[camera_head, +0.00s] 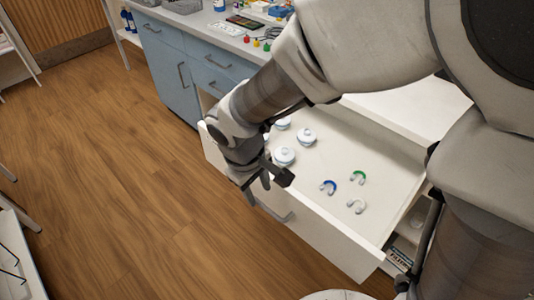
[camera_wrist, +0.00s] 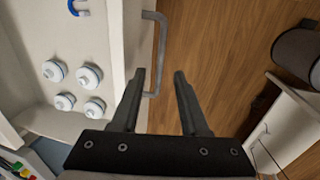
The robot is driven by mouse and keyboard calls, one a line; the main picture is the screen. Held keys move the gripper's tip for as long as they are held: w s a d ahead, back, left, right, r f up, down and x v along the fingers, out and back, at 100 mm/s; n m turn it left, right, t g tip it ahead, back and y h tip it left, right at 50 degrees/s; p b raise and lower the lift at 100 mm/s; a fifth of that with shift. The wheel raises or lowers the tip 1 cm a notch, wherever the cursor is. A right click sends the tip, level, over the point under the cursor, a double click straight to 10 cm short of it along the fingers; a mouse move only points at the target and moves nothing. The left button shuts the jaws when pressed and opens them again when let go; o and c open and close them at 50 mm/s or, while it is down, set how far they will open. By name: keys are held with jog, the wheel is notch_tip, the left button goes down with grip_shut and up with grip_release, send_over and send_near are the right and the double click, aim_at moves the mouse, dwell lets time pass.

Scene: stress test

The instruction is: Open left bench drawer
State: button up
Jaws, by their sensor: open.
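A white bench drawer (camera_head: 318,228) stands pulled well out in the head view, with its inside showing. Its grey bar handle (camera_head: 274,212) is on the front face, partly hidden by my gripper (camera_head: 258,184). In the wrist view the drawer's front edge (camera_wrist: 133,40) runs down left of centre and the handle (camera_wrist: 160,45) stands out from it. My gripper (camera_wrist: 160,76) is open, with its fingers apart near the handle's lower end. That end shows between the fingers; I cannot tell whether they touch it.
The drawer holds several white lidded jars (camera_head: 284,156) and horseshoe-shaped pieces, one blue (camera_head: 328,186). A blue-grey cabinet (camera_head: 172,75) with closed drawers stands behind. Wooden floor (camera_head: 110,180) lies clear in front. A dark bin (camera_wrist: 298,55) and pale furniture (camera_wrist: 290,125) show at right in the wrist view.

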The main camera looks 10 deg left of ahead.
notch_tip(320, 180, up, 12)
jog(key=s+a+p, duration=0.1)
jog(key=p, duration=0.2)
jog(key=shift+s+a+f, duration=0.15)
jog(key=shift+s, duration=0.25)
jog(key=s+d+r+m+t, duration=0.1)
jog(key=s+d+r+m, duration=0.2)
jog(key=d, duration=0.4)
jog(key=d+r+m+t+y, duration=0.1)
jog(key=d+r+m+t, duration=0.2)
jog(key=d, duration=0.5)
jog(key=s+d+r+m, duration=0.2)
jog(key=d+r+m, duration=0.1)
jog(key=d+m, duration=0.3)
notch_tip(320, 180, up, 12)
jog(key=d+n+p, duration=0.1)
jog(key=p, duration=1.1)
jog(key=shift+w, duration=0.25)
